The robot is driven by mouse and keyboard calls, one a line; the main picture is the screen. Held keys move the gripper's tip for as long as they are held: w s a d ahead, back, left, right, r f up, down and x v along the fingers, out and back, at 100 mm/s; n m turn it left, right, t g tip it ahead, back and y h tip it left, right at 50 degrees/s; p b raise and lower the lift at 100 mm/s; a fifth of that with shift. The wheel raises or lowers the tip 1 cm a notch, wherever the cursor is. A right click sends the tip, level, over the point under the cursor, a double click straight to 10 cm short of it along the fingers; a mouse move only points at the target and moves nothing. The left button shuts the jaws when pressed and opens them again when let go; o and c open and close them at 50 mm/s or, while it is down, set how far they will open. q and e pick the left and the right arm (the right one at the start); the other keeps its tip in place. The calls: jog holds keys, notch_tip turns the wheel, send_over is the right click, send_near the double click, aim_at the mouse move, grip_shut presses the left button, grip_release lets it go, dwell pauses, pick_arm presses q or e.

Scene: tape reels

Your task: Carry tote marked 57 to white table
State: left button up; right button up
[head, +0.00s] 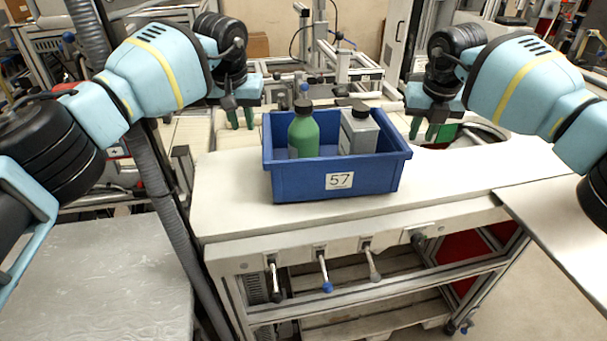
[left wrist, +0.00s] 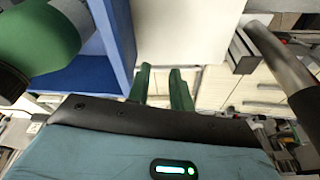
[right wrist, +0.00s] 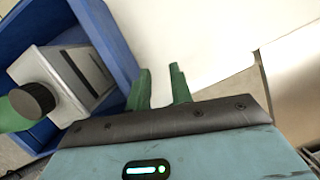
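The blue tote (head: 295,183) with a white label reading 57 stands upright on a white table (head: 440,186). It holds a green bottle (head: 303,138) and a grey-white canister (head: 358,135) with a black cap. My left gripper (head: 240,118) is above and left of the tote, fingers pointing down, apart from it. My right gripper (head: 428,130) is just right of the tote, also pointing down. In the left wrist view the fingers (left wrist: 163,82) are apart beside the blue wall, nothing between them. In the right wrist view the fingers (right wrist: 160,86) are apart and empty beside the tote.
A pale grey surface (head: 100,280) lies at the lower left, and another light tabletop (head: 560,200) at the right. Levers (head: 325,272) stick out from the white table's front. Frames and equipment (head: 345,65) stand behind. The table has bare room either side of the tote.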

pick_arm(q)
jog(key=v, duration=1.1)
jog(key=shift+r, duration=0.35)
jog(key=shift+s, duration=0.1)
pick_arm(e)
jog(key=v, duration=1.2)
